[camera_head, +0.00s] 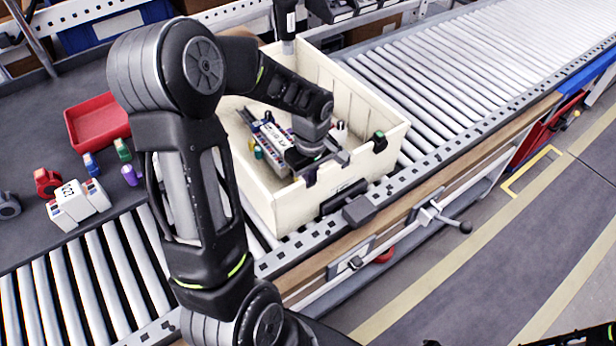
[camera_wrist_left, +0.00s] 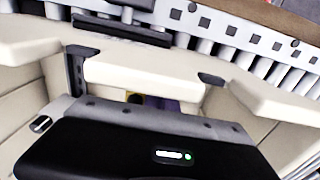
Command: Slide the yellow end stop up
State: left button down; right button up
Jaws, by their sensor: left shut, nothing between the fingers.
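I cannot make out a yellow end stop for certain. A small yellow patch (camera_wrist_left: 136,98) shows in the left wrist view, between the crate wall and my gripper housing, largely hidden. My left gripper (camera_head: 338,153) is shut and empty, inside the cream crate (camera_head: 278,205) near its front wall. In the left wrist view the black housing with a green light fills the lower part, and the fingertips cannot be made out. Below the gripper is a grey unit (camera_head: 268,137) with coloured parts, partly hidden by my arm.
The crate stands on a roller conveyor (camera_head: 470,65), with black clips (camera_head: 379,141) on its rim. A black block (camera_head: 357,210) is on the rail in front. A red tray (camera_head: 97,122) and small coloured parts lie on the dark table to the left.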

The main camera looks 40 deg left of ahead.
pick_arm(q)
jog(key=shift+a, duration=0.15)
jog(key=shift+w+a, duration=0.2)
jog(key=shift+a, duration=0.35)
jog(key=shift+w+a, duration=0.15)
jog(key=shift+a, duration=0.35)
jog(key=shift+w+a+b, duration=0.15)
jog(key=shift+w+a, duration=0.05)
jog(key=shift+a, duration=0.5)
jog(key=shift+w+a+b, duration=0.15)
jog(key=shift+w+a, duration=0.05)
jog(key=shift+a, duration=0.5)
dwell(4.2)
jog(key=shift+s+d+r, duration=0.1)
jog(key=shift+d, duration=0.3)
dwell(0.6)
